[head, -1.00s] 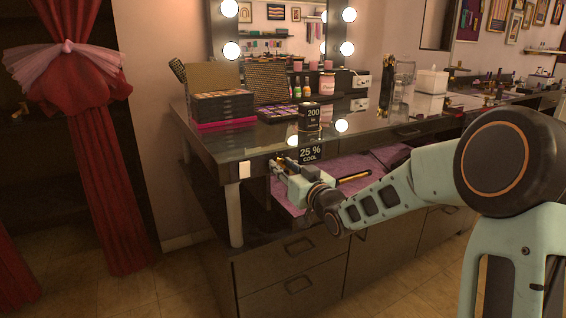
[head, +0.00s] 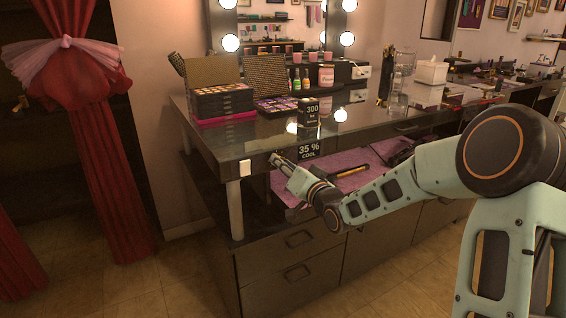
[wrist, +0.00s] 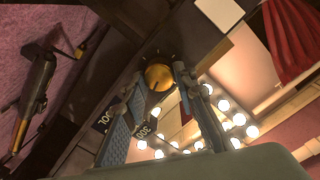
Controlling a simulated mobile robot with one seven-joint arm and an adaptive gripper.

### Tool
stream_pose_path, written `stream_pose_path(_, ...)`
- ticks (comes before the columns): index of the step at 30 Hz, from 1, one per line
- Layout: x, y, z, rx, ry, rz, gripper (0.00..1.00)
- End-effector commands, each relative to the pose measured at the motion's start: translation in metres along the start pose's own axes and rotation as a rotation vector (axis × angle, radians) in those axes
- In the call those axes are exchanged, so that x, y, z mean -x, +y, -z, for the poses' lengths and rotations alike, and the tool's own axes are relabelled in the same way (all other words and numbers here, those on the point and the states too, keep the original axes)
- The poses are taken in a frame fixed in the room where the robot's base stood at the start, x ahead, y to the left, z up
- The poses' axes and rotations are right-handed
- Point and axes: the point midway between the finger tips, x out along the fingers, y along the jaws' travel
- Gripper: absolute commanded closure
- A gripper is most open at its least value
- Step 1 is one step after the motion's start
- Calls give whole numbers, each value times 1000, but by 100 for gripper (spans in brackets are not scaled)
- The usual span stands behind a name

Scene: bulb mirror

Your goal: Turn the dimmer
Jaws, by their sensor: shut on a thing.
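The dimmer knob (wrist: 158,77) is round and brass-coloured with a dark mark, on the dark front edge of the vanity counter. My gripper (wrist: 157,84) has its two fingers on either side of the knob and is shut on it. In the head view my gripper (head: 275,159) is at the counter's front edge and mostly hides the knob. A black display (head: 308,149) just right of it reads 35 % COOL. A small dark meter (head: 309,113) on the counter reads 300. The mirror bulbs (head: 230,43) are lit.
A pale switch plate (head: 245,168) is on the counter front, left of my gripper. Makeup palettes (head: 222,100) and bottles (head: 297,79) stand on the counter. Below is an open shelf with a pink cloth (head: 350,184) and tools. A red curtain (head: 105,170) hangs at left.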

Motion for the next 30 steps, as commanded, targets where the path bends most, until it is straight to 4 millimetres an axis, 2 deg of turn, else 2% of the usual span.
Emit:
stream_pose_path(11,0,0,0,-4,-1,0,98)
stream_pose_path(12,0,0,0,-4,-1,0,72)
stream_pose_path(16,0,0,0,-4,-1,0,58)
stream_pose_path(25,1,0,0,-3,0,0,56)
stream_pose_path(30,15,1,0,-1,-1,-2,56)
